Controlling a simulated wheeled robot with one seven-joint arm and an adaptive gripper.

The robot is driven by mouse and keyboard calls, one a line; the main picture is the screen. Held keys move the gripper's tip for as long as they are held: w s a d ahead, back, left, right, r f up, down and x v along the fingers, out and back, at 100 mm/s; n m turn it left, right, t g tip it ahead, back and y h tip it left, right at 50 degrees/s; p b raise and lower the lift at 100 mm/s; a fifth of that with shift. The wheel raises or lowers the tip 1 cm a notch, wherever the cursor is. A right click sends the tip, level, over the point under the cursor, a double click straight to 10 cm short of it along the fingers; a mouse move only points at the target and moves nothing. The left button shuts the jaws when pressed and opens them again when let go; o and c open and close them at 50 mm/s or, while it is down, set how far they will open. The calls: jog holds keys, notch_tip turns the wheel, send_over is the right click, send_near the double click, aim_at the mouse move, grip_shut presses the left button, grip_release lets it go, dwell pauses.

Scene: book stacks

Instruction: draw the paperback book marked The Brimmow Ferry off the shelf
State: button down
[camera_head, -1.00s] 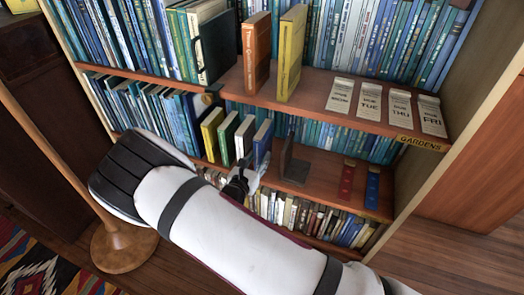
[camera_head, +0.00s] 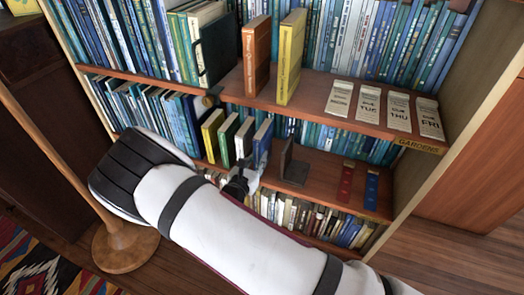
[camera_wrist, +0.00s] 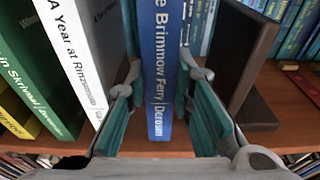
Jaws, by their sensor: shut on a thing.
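The Brimmow Ferry is a blue paperback (camera_wrist: 160,70) standing upright, its spine with white lettering facing me in the wrist view. In the head view the blue book (camera_head: 262,142) is the rightmost of a short row on the middle shelf. My gripper (camera_wrist: 161,76) is shut on it, one finger on each side of the spine. In the head view my gripper (camera_head: 243,180) is at the lower part of the book, partly hidden by my arm. The book's foot is near the shelf's front edge.
A white-spined book (camera_wrist: 78,50) and a green book (camera_wrist: 35,75) stand to the left. A dark bookend (camera_wrist: 246,60) stands to the right, with a gap between. Right of it, the shelf (camera_head: 322,175) has bare room and red and blue ribbons. The upper shelf overhangs behind.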

jog(key=f+p+v, duration=0.2)
jog(key=v, duration=1.2)
jog(key=shift+s, duration=0.45)
jog(key=shift+a, duration=0.1)
